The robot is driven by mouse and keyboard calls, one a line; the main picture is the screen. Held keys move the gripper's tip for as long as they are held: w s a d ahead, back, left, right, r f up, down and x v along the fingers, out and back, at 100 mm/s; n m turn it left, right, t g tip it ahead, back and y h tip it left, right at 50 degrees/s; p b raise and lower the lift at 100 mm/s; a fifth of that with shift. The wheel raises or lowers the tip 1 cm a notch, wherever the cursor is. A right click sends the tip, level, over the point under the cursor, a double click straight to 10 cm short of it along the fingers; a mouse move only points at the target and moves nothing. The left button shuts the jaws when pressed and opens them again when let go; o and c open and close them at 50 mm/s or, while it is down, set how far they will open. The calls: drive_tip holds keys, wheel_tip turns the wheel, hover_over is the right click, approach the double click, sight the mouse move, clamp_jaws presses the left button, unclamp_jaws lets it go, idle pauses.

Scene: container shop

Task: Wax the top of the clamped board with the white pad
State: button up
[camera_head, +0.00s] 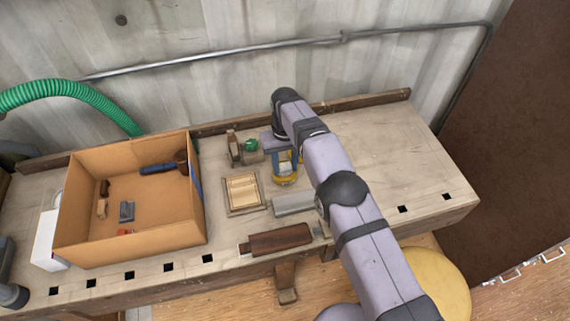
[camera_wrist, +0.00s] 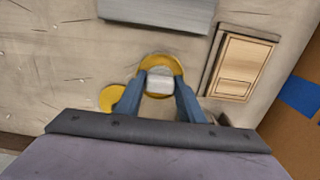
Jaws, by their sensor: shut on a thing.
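My gripper (camera_wrist: 159,90) has two blue fingers shut on a small white pad (camera_wrist: 160,79). In the head view my gripper (camera_head: 284,165) points down at a round yellow tin (camera_head: 286,181). The pad is over or inside the open tin (camera_wrist: 163,60); I cannot tell whether it touches the bottom. A yellow round lid (camera_wrist: 112,98) lies beside the tin, partly behind a finger. The dark brown board (camera_head: 280,239) lies along the bench's front edge, with metal pieces at its ends. It is out of the wrist view.
A grey block (camera_head: 294,203) lies between the tin and the board. A wooden framed tray (camera_head: 231,210) is left of it. A large open cardboard box (camera_head: 188,220) holds several small tools. Wooden blocks and a green item (camera_head: 250,145) stand behind. The bench's right side is clear.

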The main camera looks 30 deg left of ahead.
sight(285, 164)
drive_tip(key=shift+r+p, duration=2.15)
drive_tip(key=shift+r, duration=1.35)
drive_tip(key=w+d+r+m, duration=0.15)
drive_tip(key=w+d, duration=0.25)
drive_tip(key=d, duration=0.9)
drive_tip(key=w+d+r+m, duration=0.1)
drive_tip(key=w+d+m, duration=0.25)
drive_tip(key=d, duration=0.85)
drive_tip(key=s+d+m, duration=0.1)
drive_tip(key=s+d, duration=0.2)
drive_tip(key=d, duration=0.3)
drive_tip(key=s+d+m, duration=0.1)
drive_tip(key=s+d, duration=0.3)
drive_tip(key=d, duration=0.3)
drive_tip(key=s+d+r+m, duration=0.1)
drive_tip(key=s+d+m, duration=0.1)
drive_tip(key=d, duration=0.5)
drive_tip(key=shift+s, duration=0.85)
